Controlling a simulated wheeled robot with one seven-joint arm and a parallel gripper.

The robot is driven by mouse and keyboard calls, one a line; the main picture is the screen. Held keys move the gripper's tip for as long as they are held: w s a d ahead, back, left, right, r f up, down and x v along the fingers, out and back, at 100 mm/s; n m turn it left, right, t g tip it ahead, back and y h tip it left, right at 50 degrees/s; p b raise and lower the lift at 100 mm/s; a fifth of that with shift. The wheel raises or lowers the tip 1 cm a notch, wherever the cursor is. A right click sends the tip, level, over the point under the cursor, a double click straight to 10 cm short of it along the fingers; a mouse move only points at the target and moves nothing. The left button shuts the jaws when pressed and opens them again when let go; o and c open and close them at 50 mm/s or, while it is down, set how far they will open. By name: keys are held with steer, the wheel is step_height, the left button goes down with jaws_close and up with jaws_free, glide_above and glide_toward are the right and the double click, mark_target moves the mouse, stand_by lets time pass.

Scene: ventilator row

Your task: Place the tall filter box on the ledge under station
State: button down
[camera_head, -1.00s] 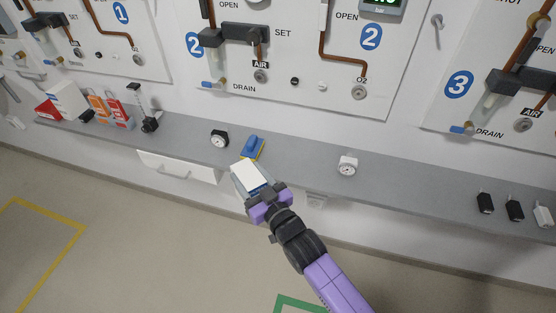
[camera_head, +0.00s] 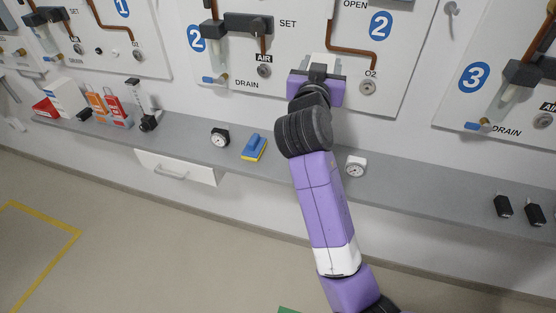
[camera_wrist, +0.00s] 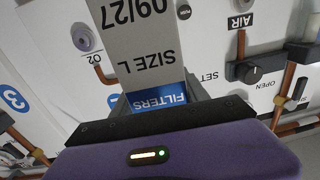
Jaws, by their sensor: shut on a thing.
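The tall filter box (camera_wrist: 148,45) fills the upper middle of the wrist view, grey-white with a blue band reading FILTERS, SIZE L and 09/27. My gripper (camera_wrist: 155,98) is shut on it, with a finger on each side. In the head view my gripper (camera_head: 318,66) is raised in front of the station 2 panel (camera_head: 285,72), above the grey ledge (camera_head: 410,187). There the box is mostly hidden behind my gripper, and I cannot tell its tilt.
On the ledge stand a black gauge (camera_head: 220,138), a blue-and-yellow block (camera_head: 254,147) and a white gauge (camera_head: 355,167). Orange and red items (camera_head: 108,105) crowd the left end. Black adapters (camera_head: 503,206) stand at right.

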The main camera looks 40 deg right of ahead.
steer(key=shift+s+d+r+m, duration=0.25)
steer(key=shift+s+d+m, duration=0.05)
steer(key=shift+s+d, duration=0.2)
steer(key=shift+s+d+f+g+h, duration=0.1)
steer(key=shift+s+f+g+h, duration=0.05)
steer(key=shift+f+g+h, duration=0.2)
step_height(320, 180, down, 19)
steer(key=b, duration=0.1)
steer(key=shift+f+b, duration=0.2)
steer(key=shift+b, duration=0.15)
steer(key=c, duration=0.6)
jaws_free()
steer(key=shift+r, duration=0.15)
steer(key=b+v, duration=0.1)
steer(key=v, duration=1.1)
